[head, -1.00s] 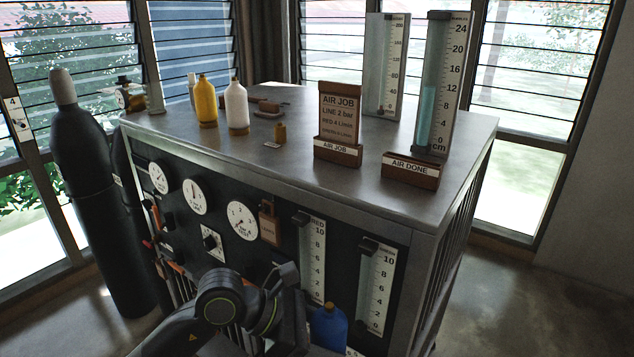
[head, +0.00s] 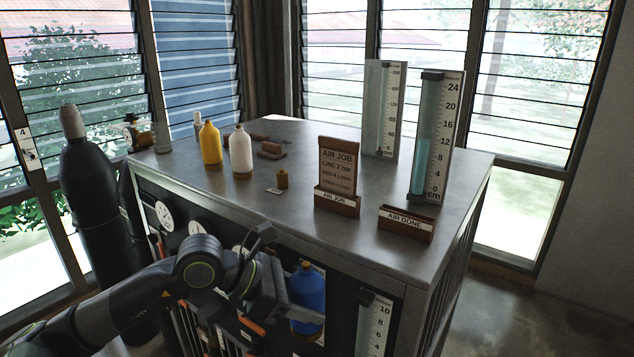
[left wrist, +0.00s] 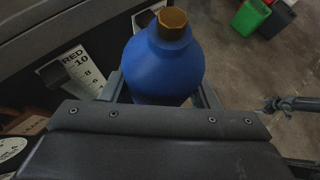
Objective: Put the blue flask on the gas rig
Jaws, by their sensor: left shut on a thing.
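The blue flask (head: 308,293) is upright, held in front of the rig's front panel, below the level of its top. It has a brown cap, seen in the left wrist view on the blue flask (left wrist: 163,65). My left gripper (head: 290,312) is shut on the flask's body, with a finger on each side in the wrist view. The gas rig (head: 340,240) is a dark-fronted cabinet with a grey metal top. My arm hides part of its gauges. My right gripper is not in view.
On the rig's top stand a yellow flask (head: 210,144), a white flask (head: 241,152), a small brass piece (head: 282,179), the AIR JOB sign (head: 337,172), the AIR DONE holder (head: 405,224) and two tall scales. A dark gas cylinder (head: 92,190) stands left.

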